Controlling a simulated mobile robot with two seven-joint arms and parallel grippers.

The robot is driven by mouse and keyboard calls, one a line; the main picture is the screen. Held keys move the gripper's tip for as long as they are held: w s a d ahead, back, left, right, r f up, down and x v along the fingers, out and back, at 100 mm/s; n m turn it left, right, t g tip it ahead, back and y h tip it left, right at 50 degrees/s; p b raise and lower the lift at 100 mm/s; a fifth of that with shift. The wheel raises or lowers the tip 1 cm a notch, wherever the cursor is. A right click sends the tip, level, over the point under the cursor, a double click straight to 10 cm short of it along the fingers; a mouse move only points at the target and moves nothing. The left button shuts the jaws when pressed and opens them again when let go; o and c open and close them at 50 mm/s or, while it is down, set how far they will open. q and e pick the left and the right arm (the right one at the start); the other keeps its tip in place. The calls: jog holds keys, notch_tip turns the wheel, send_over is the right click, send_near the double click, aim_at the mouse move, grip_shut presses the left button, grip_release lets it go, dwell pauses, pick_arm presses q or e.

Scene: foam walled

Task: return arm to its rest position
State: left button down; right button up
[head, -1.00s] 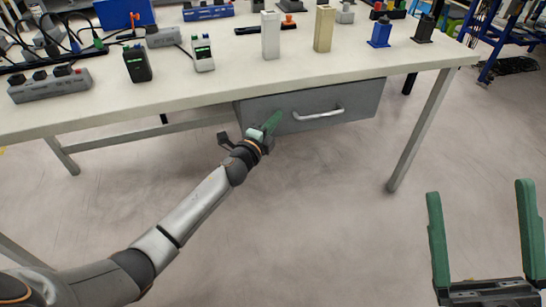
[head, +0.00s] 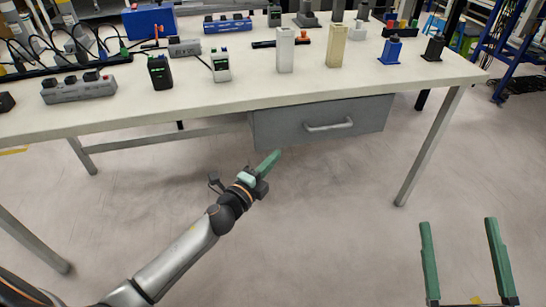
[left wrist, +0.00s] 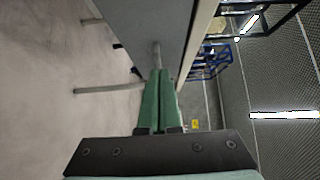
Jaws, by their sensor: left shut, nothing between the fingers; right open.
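My left gripper (head: 268,165) is shut and empty. It is in front of and below the grey drawer (head: 290,122) under the table, apart from it. In the left wrist view its two green fingers (left wrist: 159,100) lie together, with the drawer's face (left wrist: 135,35) and handle beyond them. My right gripper (head: 458,235) is open and empty at the lower right of the head view, over the floor.
The white table (head: 230,98) carries a power strip (head: 78,90), two handheld devices (head: 159,72), upright blocks (head: 335,46), a blue box (head: 148,22) and small blue and black parts. The table leg (head: 428,145) stands right of the drawer. The floor between my arms is clear.

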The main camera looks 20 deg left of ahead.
pick_arm(q)
jog(key=shift+s, duration=0.2)
pick_arm(e)
jog(key=shift+w+f, duration=0.1)
jog(key=shift+f, duration=0.05)
